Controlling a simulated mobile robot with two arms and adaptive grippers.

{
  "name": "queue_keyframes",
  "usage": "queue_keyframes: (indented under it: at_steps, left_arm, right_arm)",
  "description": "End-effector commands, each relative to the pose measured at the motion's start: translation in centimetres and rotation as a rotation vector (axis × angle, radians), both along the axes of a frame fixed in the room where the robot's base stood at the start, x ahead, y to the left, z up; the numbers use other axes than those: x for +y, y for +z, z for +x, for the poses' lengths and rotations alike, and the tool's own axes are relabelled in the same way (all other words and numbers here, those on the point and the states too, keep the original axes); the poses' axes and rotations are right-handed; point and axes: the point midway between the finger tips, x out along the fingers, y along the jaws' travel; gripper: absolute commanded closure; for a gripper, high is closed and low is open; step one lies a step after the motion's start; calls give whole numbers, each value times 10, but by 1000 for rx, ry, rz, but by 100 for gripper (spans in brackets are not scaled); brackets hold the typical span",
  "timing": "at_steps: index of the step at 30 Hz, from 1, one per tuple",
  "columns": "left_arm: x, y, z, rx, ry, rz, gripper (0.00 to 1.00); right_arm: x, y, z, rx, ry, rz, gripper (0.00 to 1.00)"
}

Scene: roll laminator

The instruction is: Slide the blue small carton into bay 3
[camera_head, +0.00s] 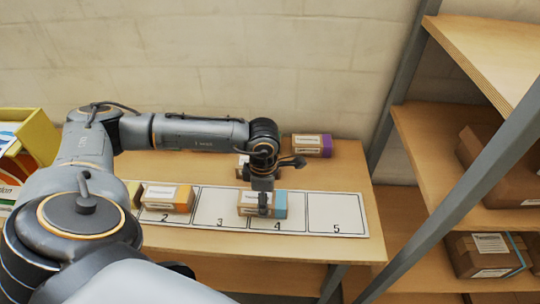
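The blue small carton (280,205), with a blue right end and a white label, lies on the numbered mat (338,214). It is mostly in bay 4, and its left end appears to overlap the line with bay 3. Bay 3 (220,207) is otherwise empty. My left gripper (263,204) points down at the carton, with a dark finger in front of its near face. Any finger behind the carton is hidden, so I cannot tell whether it grips. My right gripper is not in view.
An orange carton (168,198) lies in bay 2, and a yellowish carton (134,192) shows partly left of it. Bay 5 is empty. A shelf rack (440,145) stands right.

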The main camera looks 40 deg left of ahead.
Motion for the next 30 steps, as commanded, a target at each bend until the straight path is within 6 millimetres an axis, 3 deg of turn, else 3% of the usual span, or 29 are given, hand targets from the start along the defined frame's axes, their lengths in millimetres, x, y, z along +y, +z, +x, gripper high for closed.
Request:
queue_keyframes:
  at_steps: [30]
  left_arm:
    - [43,-1,-30,2,1,2,80]
  right_arm:
    - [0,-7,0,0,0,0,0]
